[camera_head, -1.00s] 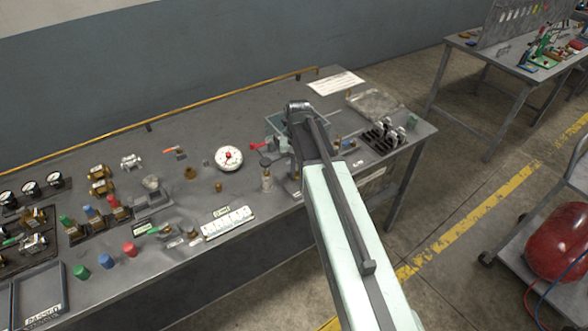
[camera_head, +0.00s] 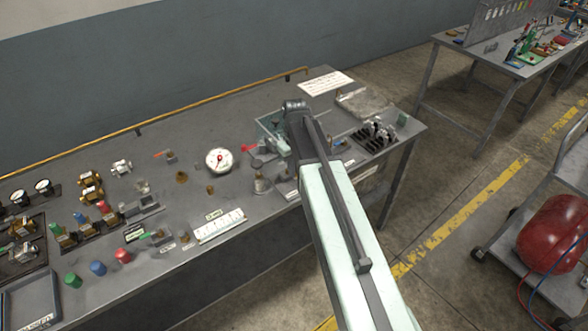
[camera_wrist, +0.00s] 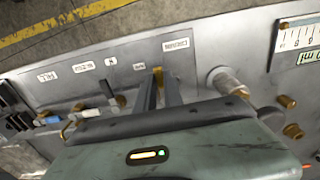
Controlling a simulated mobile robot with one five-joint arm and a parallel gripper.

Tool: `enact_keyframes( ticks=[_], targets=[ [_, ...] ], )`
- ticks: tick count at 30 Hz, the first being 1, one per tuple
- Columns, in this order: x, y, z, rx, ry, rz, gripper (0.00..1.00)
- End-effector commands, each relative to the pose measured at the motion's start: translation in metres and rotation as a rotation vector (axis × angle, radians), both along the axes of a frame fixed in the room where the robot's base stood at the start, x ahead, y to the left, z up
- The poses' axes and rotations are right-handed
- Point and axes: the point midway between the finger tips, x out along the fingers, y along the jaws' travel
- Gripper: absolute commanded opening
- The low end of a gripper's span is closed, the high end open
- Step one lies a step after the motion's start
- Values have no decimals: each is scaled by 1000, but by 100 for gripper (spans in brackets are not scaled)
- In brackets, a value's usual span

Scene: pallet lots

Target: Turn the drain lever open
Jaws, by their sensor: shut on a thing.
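In the wrist view my gripper (camera_wrist: 162,84) points at the bench panel, its two dark fingers close together. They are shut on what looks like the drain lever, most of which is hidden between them. A small brass fitting (camera_wrist: 157,71) shows at the fingertips. A white label (camera_wrist: 176,45) just beyond it seems to read DRAIN, seen upside down. In the head view my arm covers the fingertips and the lever, so the lever's angle cannot be told.
Beside the fingers in the wrist view stand a grey and brass valve (camera_wrist: 228,82) and another small fitting (camera_wrist: 107,90). More labels (camera_wrist: 47,76) run along the panel. In the head view a round gauge (camera_head: 219,160) and a white scale strip (camera_head: 219,226) lie left of my arm.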

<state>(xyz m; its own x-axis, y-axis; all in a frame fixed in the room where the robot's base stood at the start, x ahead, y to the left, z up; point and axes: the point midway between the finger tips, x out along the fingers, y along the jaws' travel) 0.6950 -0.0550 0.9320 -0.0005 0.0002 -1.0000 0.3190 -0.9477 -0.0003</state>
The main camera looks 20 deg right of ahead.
Motion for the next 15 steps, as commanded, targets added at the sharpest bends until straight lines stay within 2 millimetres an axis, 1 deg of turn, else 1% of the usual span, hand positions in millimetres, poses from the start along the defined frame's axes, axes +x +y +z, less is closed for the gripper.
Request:
enact_keyframes(
  ticks=[11, 12, 13, 14, 15],
  targets=[
    [0, 0, 0, 0, -1, 6, 0],
    [0, 0, 0, 0, -1, 6, 20],
    [0, 0, 0, 0, -1, 6, 29],
    [0, 0, 0, 0, -1, 5, 34],
    [0, 0, 0, 0, -1, 5, 34]
  ],
)
